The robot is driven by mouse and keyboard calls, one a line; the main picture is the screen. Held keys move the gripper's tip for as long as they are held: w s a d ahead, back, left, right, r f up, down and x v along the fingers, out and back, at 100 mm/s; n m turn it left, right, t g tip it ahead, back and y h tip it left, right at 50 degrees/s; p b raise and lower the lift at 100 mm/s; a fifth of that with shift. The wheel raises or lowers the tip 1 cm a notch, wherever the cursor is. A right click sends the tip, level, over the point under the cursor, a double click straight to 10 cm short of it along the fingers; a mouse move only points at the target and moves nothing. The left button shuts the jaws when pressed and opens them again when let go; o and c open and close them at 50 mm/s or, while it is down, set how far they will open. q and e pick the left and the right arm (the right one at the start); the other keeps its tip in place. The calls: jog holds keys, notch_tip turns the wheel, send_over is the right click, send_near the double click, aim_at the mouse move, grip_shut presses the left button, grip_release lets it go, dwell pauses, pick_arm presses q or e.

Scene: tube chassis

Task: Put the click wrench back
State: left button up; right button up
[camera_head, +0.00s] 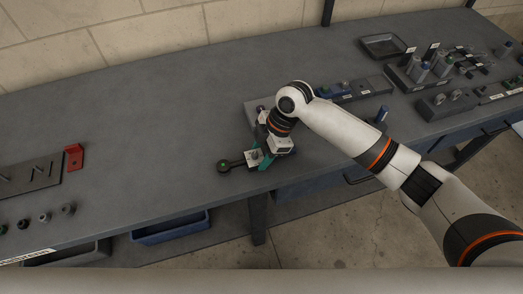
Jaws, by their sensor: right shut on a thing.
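My right gripper (265,160) reaches in from the right over the front part of the grey workbench (150,110). It is shut on a dark tool with a round, greenish-ringed end, which looks like the click wrench (226,167). The round end sticks out to the left of the fingers. The rest of the tool is hidden by the gripper and arm. A pale flat block or holder (252,107) shows partly behind my wrist. I cannot tell whether the wrench touches the bench. My left gripper is not in view.
A red bracket (74,157) and a dark plate with pins (30,175) are at the left. Blocks and bottles (418,70) and an empty tray (383,46) are at the right. The bench middle left is clear. A blue bin (170,229) sits below.

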jog(key=o, duration=1.1)
jog(key=shift+f, duration=0.15)
jog(key=o, duration=0.3)
jog(key=shift+o, duration=0.5)
pick_arm(q)
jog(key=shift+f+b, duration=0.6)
jog(key=shift+b, duration=0.05)
pick_arm(e)
jog(key=v, duration=1.2)
